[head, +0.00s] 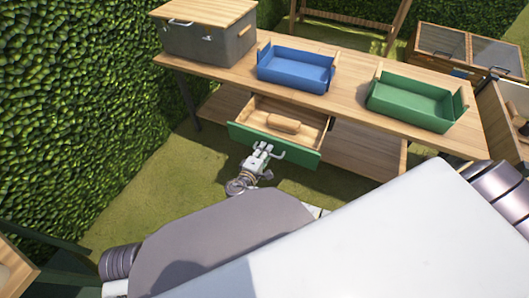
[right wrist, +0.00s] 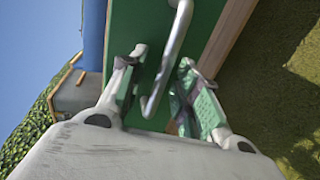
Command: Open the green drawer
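The green drawer (head: 275,143) hangs under the wooden table and stands pulled out, its inside showing from above. A light wooden block-like object (head: 284,123) lies in it. My right gripper (head: 263,151) is at the drawer's front. In the right wrist view its two fingers (right wrist: 163,88) are spread apart, with the metal bar handle (right wrist: 174,48) of the green front (right wrist: 208,22) between them. A gap shows between the handle and the fingers. My left gripper is not in view.
On the table (head: 345,97) stand a blue tray (head: 295,75), a green tray (head: 412,108) and a grey box with a wooden lid (head: 207,46). A hedge (head: 70,120) rises at left. Wooden planters stand at right.

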